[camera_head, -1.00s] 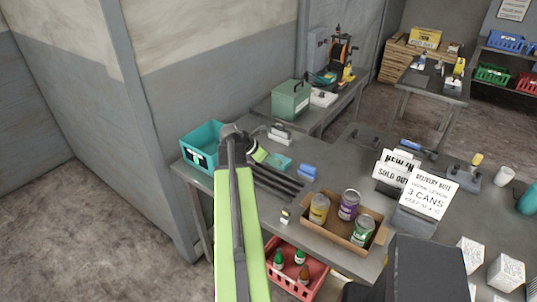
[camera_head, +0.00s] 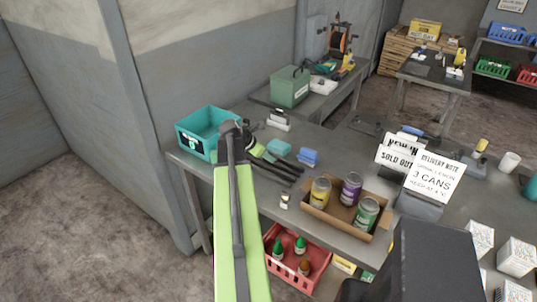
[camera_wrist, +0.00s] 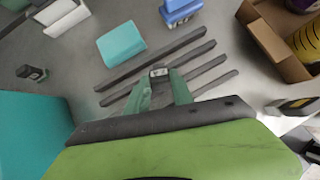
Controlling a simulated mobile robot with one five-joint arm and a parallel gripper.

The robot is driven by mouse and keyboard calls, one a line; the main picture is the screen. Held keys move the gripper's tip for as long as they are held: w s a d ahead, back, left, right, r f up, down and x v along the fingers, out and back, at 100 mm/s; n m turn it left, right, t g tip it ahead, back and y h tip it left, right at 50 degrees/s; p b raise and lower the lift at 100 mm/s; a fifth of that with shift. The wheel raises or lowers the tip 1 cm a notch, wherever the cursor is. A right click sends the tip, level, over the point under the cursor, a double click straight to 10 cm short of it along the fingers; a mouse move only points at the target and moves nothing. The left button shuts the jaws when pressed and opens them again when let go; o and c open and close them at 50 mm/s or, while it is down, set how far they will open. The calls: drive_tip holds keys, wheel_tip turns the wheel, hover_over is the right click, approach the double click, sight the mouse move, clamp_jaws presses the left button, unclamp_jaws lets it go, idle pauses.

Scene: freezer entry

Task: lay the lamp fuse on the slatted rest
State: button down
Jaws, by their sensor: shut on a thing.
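The slatted rest (camera_wrist: 205,70) is a row of several dark parallel bars on the grey bench. It also shows in the head view (camera_head: 284,167), partly behind my arm. My gripper (camera_wrist: 160,80) has green fingers pointing at the bars. It is shut on a small dark piece with a pale end, seemingly the lamp fuse (camera_wrist: 159,72), over the middle bars. I cannot tell whether the piece touches them. In the head view my wrist hides the held piece.
A teal bin (camera_head: 195,142) stands left of the rest. A turquoise block (camera_head: 279,147) and blue block (camera_head: 308,156) lie behind it. A cardboard tray of cans (camera_head: 341,220) is to the right. A small dark-and-white piece (camera_head: 285,200) lies near the front edge.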

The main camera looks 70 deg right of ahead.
drive_tip(key=shift+f, duration=0.2)
drive_tip(key=c, duration=1)
unclamp_jaws()
drive_tip(key=shift+c, duration=0.2)
drive_tip(key=shift+o, duration=0.5)
drive_tip(key=o, duration=0.5)
drive_tip(key=shift+w, duration=0.1)
drive_tip(key=p+v, duration=0.2)
drive_tip(key=v, duration=0.1)
drive_tip(key=p+v, duration=0.2)
drive_tip(key=p, duration=0.1)
drive_tip(key=p+v, duration=0.2)
drive_tip(key=v, duration=0.1)
drive_tip(key=shift+d+r, duration=0.25)
drive_tip(key=shift+r, duration=0.35)
